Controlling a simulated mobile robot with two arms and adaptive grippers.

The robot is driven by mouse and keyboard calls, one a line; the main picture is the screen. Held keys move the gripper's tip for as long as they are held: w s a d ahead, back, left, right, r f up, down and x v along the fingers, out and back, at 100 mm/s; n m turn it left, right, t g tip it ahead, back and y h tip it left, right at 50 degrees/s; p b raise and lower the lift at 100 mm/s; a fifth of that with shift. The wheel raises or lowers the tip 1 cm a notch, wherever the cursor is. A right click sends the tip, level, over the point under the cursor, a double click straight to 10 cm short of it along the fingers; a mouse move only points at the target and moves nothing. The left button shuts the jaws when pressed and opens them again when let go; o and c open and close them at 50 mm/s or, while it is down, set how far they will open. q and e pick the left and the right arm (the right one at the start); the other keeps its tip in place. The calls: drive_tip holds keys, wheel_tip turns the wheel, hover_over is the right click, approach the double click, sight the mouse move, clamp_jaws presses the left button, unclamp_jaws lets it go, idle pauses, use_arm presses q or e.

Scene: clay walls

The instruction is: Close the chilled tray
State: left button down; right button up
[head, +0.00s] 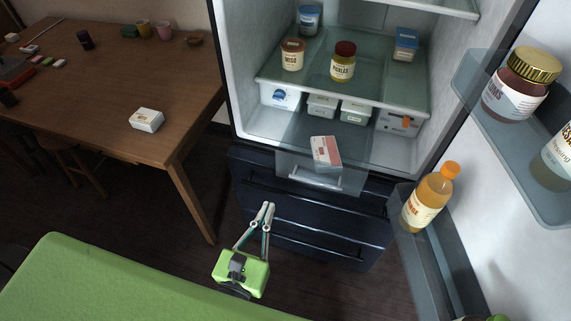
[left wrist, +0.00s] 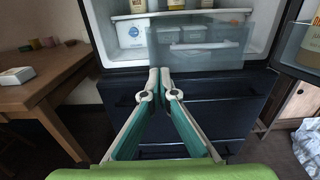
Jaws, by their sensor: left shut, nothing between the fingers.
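The chilled tray (head: 345,184) is a clear drawer at the bottom of the open fridge compartment. It is pulled out past the front edge of the compartment and has a pale handle bar on its front. A white and pink package (head: 326,152) lies in it. The tray also shows in the left wrist view (left wrist: 228,58), above and beyond the fingers. My left gripper (head: 268,205) is shut and empty, in front of the dark lower drawers and lower than the tray in the picture. It shows in the left wrist view (left wrist: 159,72) too. My right gripper is not in view.
The fridge door (head: 470,130) stands open at the right, with jars and an orange bottle (head: 428,198) on its shelves. Dark drawers (head: 310,215) are under the tray. A wooden table (head: 100,85) with small items stands at the left. Jars and tubs fill the shelves above.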

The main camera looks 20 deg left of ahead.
sight(286, 166)
use_arm(q)
drive_tip(key=w+p, duration=0.1)
drive_tip(key=w, duration=0.4)
drive_tip(key=w+p, duration=0.2)
drive_tip(key=w, duration=0.4)
drive_tip(key=shift+w+d+r, duration=0.1)
drive_tip(key=shift+w+d, duration=0.1)
drive_tip(key=shift+w, duration=0.7)
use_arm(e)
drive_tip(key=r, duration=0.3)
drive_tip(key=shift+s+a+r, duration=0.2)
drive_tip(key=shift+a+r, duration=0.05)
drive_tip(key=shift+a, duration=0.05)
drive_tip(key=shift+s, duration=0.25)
